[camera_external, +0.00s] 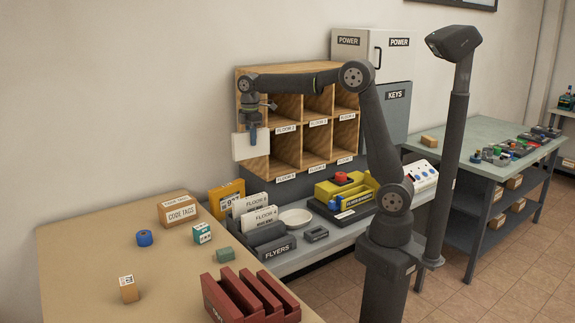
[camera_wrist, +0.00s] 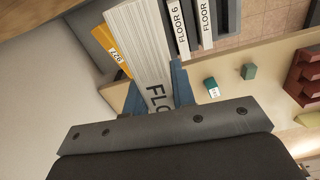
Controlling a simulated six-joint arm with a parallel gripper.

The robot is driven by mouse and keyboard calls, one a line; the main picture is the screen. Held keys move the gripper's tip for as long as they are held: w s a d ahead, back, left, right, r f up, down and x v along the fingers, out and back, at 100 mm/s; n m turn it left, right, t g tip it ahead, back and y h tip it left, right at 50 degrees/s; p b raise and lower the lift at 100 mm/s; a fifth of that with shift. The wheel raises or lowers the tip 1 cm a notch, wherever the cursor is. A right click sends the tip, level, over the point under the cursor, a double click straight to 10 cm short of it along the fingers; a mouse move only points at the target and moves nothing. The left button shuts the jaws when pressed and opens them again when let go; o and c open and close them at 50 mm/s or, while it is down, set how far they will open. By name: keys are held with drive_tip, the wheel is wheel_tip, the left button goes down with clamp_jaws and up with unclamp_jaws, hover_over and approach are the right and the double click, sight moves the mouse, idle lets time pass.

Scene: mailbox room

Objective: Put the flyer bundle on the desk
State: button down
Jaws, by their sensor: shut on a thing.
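My gripper (camera_external: 253,134) is shut on a white flyer bundle (camera_external: 241,147), held upright in the air in front of the left side of the wooden pigeonholes. In the wrist view, the blue fingers of my gripper (camera_wrist: 156,92) are on either side of the flyer bundle (camera_wrist: 138,38), a thick stack with large letters starting "FLO". A tan desktop (camera_external: 85,270) is at the lower left, below and left of the bundle. I cannot tell for certain which surface is the task's desk.
A "FLYERS" holder (camera_external: 277,249) with floor-labelled cards stands on the grey counter, beside a yellow box (camera_external: 226,198). The tan top bears a "CODE TAGS" box (camera_external: 178,209), blue roll (camera_external: 144,238), small blocks and a red slotted rack (camera_external: 250,297). Its left part is bare.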

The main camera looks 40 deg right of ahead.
drive_tip(key=s+a+f+n, duration=0.3)
drive_tip(key=s+a+n, duration=0.1)
drive_tip(key=a, duration=0.6)
drive_tip(key=s+a+f+n, duration=0.4)
drive_tip(key=a+n, duration=0.3)
drive_tip(key=a, duration=0.4)
drive_tip(key=s+a+f+n, duration=0.3)
drive_tip(key=s+a+n, duration=0.2)
drive_tip(key=a, duration=0.6)
drive_tip(key=shift+a+f+n, duration=0.25)
drive_tip(key=shift+f+n, duration=0.1)
drive_tip(key=shift+n, duration=0.05)
drive_tip(key=s+a+f, duration=0.2)
drive_tip(key=a+f, duration=0.1)
drive_tip(key=s+a+f, duration=0.2)
drive_tip(key=a+f, duration=0.1)
drive_tip(key=s+a+f, duration=0.2)
drive_tip(key=a+f, duration=0.1)
drive_tip(key=shift+s+a+f, duration=0.25)
drive_tip(key=shift+s+f, duration=0.1)
drive_tip(key=shift+f, duration=0.45)
